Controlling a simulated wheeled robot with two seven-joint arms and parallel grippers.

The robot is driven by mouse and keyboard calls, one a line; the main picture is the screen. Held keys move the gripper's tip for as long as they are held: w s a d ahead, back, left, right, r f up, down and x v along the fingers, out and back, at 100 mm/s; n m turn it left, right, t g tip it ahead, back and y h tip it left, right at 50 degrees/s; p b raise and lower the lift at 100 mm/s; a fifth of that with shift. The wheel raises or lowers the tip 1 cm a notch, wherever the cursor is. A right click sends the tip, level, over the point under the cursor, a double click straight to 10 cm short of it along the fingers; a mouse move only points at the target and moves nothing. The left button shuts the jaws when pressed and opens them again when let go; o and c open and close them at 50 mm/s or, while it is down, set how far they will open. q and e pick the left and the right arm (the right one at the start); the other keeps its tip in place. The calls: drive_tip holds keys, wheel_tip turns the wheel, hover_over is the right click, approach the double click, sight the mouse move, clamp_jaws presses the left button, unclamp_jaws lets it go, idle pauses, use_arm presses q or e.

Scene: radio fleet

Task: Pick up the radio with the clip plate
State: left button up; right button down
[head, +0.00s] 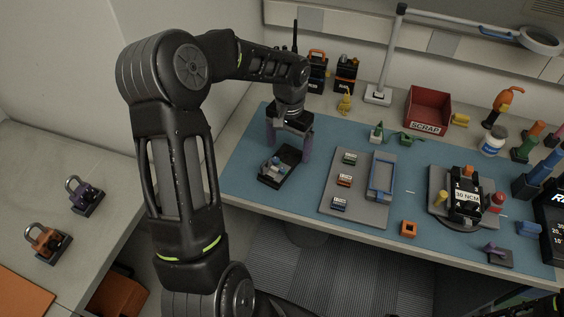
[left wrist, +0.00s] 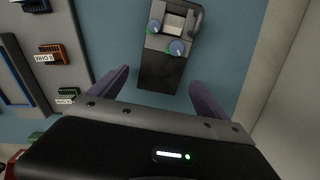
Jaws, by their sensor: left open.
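A black device (head: 292,160) with blue knobs lies on the blue mat, left of the grey tray. It also shows in the left wrist view (left wrist: 160,72), with two blue-topped knobs and a pale panel at its far end. I cannot make out a clip plate on it. My left gripper (head: 288,148) is open above the device. In the left wrist view its two purple fingers (left wrist: 160,82) stand apart, on either side of the device's near end, with nothing held.
A grey tray (head: 329,203) with small labelled blocks (head: 344,181) and a blue frame (head: 381,175) lie to the right. A 30 NCM device (head: 466,208) stands further right.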

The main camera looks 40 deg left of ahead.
use_arm(q)
wheel_tip(320, 180, down, 2)
drive_tip(key=shift+f, duration=0.2)
drive_tip(key=shift+c, duration=0.4)
drive_tip(key=c, duration=1.7)
drive_tip(key=shift+r, duration=0.2)
wheel_tip(320, 180, up, 10)
drive_tip(key=shift+f+b, duration=0.1)
drive_tip(key=shift+b, duration=0.5)
